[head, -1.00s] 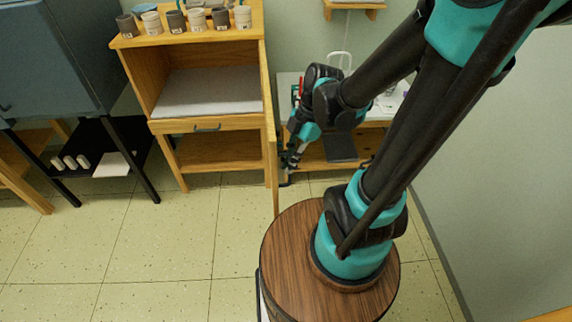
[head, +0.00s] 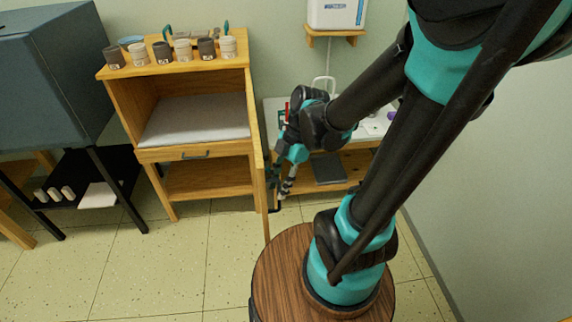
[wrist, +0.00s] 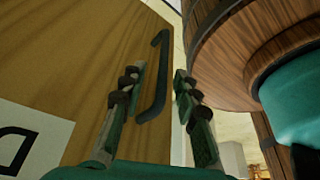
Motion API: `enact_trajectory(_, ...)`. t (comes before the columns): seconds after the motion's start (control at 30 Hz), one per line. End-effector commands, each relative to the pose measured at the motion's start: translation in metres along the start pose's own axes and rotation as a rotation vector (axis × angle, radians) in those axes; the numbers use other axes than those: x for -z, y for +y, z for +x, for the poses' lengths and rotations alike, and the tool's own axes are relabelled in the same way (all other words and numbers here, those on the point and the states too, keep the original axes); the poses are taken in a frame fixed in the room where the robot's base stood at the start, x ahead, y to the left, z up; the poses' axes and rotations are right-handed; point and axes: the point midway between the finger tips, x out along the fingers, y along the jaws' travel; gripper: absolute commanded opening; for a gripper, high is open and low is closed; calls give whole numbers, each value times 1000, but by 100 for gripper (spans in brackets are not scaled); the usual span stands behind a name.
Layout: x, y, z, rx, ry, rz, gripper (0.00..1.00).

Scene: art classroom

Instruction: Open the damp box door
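The damp box (head: 178,75) is a wooden cabinet left of centre in the head view. Its front is open, showing a pale slab (head: 192,120) inside. Its door (head: 258,170) stands swung out on the right side, seen almost edge-on. In the wrist view the door's wooden face (wrist: 75,70) fills the left, with part of a white label (wrist: 30,140). A dark bar handle (wrist: 152,105) shows between the fingers of my gripper (wrist: 158,74), which are apart. In the head view my gripper (head: 280,187) is just right of the door. Contact with the handle is unclear.
Several labelled cups (head: 182,50) stand on the damp box. A blue-grey cabinet (head: 45,85) on black legs is at left. A low wooden bench (head: 340,175) is behind my arm. The tiled floor (head: 150,265) in front is clear.

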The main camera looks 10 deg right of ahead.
Motion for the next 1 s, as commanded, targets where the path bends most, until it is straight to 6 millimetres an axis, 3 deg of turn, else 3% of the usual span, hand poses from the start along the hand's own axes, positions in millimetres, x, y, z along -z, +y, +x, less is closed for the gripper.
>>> enact_trajectory(0.7, 0, 0, -99, -1, 0, 1, 31)
enact_trajectory(1.0, 0, 0, -109, -1, 0, 0, 31)
